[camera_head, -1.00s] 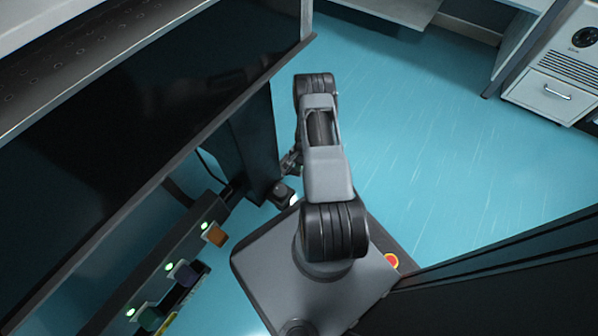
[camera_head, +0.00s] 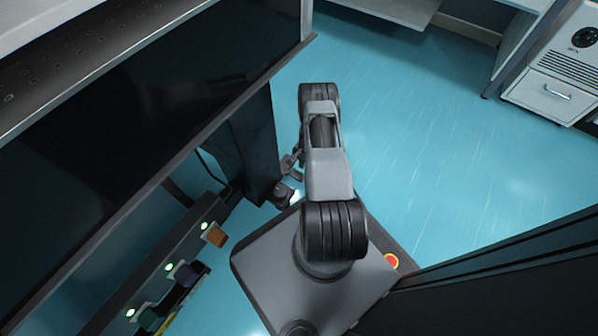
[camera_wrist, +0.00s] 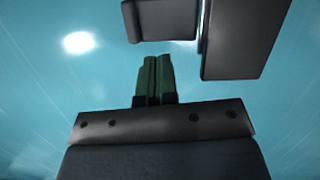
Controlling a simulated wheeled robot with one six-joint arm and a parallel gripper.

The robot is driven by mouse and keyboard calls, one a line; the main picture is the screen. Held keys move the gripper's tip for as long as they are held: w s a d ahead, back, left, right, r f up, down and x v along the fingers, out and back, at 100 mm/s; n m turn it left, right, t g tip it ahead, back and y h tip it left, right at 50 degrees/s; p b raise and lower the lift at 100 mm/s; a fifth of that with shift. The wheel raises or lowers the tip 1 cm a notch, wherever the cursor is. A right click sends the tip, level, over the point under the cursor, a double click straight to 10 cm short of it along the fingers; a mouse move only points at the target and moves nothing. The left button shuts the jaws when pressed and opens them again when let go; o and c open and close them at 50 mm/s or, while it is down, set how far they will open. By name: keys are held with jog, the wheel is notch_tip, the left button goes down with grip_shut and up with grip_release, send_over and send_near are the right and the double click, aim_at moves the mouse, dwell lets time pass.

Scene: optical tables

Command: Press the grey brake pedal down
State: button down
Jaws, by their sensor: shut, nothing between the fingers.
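My gripper (camera_wrist: 156,62) shows in the wrist view with its two dark green fingers shut together and nothing between them. A dark grey block (camera_wrist: 160,18) lies beyond the fingertips, with a gap of blue floor showing in the picture between them; it may be the brake pedal, but I cannot tell for sure. In the head view a small dark part (camera_head: 283,195) sits low beside the dark table leg, left of my arm; I cannot tell whether it is the pedal. The fingers are not clearly visible in the head view.
A larger dark panel (camera_wrist: 245,38) stands right of the block. A black-sided table (camera_head: 120,130) fills the left. Below it is a bar with green lights and coloured pieces, one orange (camera_head: 214,235). Open blue floor (camera_head: 430,150) lies right; a white cabinet (camera_head: 550,95) stands far right.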

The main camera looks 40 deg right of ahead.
jog(key=p+v, duration=0.3)
jog(key=v, duration=0.4)
jog(key=shift+r, duration=0.25)
dwell(0.6)
